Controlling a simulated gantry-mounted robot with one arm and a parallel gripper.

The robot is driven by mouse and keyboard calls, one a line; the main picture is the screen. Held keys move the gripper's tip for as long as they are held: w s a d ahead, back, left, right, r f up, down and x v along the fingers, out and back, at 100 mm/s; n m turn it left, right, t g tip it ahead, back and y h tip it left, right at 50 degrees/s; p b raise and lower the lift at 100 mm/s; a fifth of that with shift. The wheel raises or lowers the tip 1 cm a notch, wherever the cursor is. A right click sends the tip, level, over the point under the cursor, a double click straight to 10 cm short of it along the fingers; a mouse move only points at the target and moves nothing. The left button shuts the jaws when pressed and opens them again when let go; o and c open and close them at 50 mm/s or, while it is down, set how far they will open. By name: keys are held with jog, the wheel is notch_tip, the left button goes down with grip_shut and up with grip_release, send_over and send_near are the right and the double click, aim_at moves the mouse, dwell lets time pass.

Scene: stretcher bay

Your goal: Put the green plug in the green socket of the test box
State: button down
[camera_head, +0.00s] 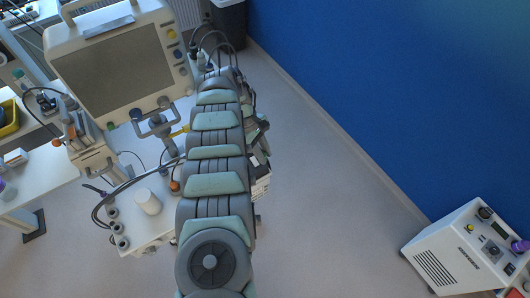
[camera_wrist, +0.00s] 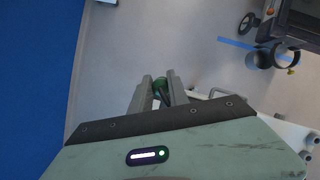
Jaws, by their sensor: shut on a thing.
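In the wrist view, my gripper (camera_wrist: 158,90) is shut on a dark green thing (camera_wrist: 160,87), which looks like the green plug. It sits between the two grey fingers and is mostly hidden by them. In the head view, my arm hides the gripper and the plug. A white box (camera_head: 440,262) with a control panel stands at the lower right of the head view. It may be the test box, but its lettering is too small to read. I cannot make out a green socket in either view.
A trolley with a large monitor (camera_head: 112,70) stands left of my arm, with a white cylinder (camera_head: 147,201) on its lower shelf. A blue wall (camera_head: 400,80) runs along the right. Open floor (camera_head: 330,220) lies between my arm and the white box. Casters (camera_wrist: 272,57) show in the wrist view.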

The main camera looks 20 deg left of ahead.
jog(key=shift+w+a+f, duration=0.15)
jog(key=shift+w+a, duration=0.05)
jog(key=shift+a, duration=0.2)
jog(key=shift+a+f+n, duration=0.1)
jog(key=shift+a+n, duration=0.1)
jog(key=shift+n, duration=0.1)
jog(key=shift+w+a+f+n, duration=0.2)
jog(key=shift+a+n, duration=0.1)
jog(key=shift+a, duration=0.15)
